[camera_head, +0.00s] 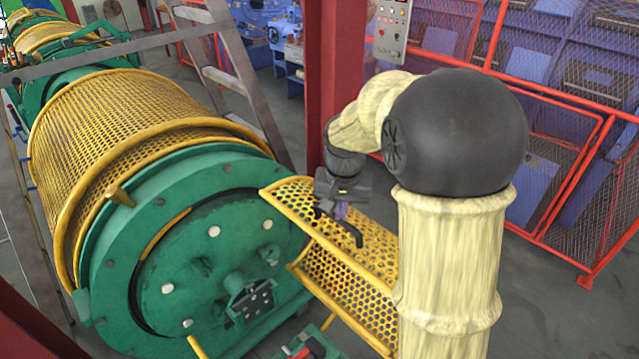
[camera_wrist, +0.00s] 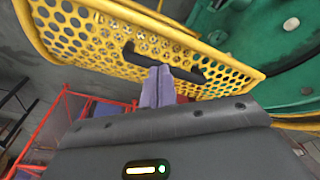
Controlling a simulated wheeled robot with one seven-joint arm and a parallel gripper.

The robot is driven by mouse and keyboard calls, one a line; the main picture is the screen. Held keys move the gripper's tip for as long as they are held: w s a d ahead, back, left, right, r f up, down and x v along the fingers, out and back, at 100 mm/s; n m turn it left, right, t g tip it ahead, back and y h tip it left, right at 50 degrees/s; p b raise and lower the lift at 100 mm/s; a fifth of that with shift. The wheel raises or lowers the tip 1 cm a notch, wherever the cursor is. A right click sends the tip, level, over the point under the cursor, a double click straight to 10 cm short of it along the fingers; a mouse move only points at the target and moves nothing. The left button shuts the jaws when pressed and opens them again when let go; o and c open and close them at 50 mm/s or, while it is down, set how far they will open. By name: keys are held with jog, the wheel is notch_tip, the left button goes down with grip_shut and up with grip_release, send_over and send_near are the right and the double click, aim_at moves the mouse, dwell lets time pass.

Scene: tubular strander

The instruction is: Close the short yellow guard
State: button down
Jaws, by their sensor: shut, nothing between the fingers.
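The short yellow guard (camera_head: 345,285) is a perforated curved panel. It stands swung out to the right of the green round end plate (camera_head: 215,260) in the head view, with an open gap between them. A black handle (camera_head: 352,228) sits on the guard's upper part; in the wrist view the black handle (camera_wrist: 165,64) lies across the yellow mesh. My gripper (camera_head: 338,212) is shut and empty, its fingertips close to the handle. In the wrist view the pale purple fingers (camera_wrist: 158,78) point at the handle's middle and overlap it; I cannot tell whether they touch.
A long yellow mesh guard (camera_head: 130,135) covers the green drum at left. A red post (camera_head: 325,80) stands behind my arm. A red fence (camera_head: 560,160) with blue panels lies at right. Grey floor is clear between fence and guard.

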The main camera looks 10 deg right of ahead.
jog(key=w+r+m+p, duration=0.1)
jog(key=w+r+m, duration=0.1)
jog(key=w+r, duration=0.2)
jog(key=w+a+r+m+g+h+p, duration=0.1)
jog(key=w+r+m, duration=0.2)
jog(key=w, duration=0.6)
jog(key=shift+a+r, duration=0.3)
jog(key=shift+r, duration=0.55)
jog(key=f+p, duration=0.1)
jog(key=f, duration=0.2)
jog(key=s+f+p, duration=0.1)
jog(key=f, duration=0.3)
jog(key=f+p, duration=0.1)
jog(key=f, duration=0.2)
jog(key=shift+s+a+f+p, duration=0.25)
jog(key=shift+f+p, duration=0.1)
jog(key=shift+p, duration=0.05)
jog(key=shift+s+a+f, duration=0.25)
jog(key=shift+s+a, duration=0.1)
jog(key=shift+s, duration=0.05)
jog(key=shift+f, duration=0.1)
jog(key=shift+a+f, duration=0.1)
jog(key=shift+a, duration=0.05)
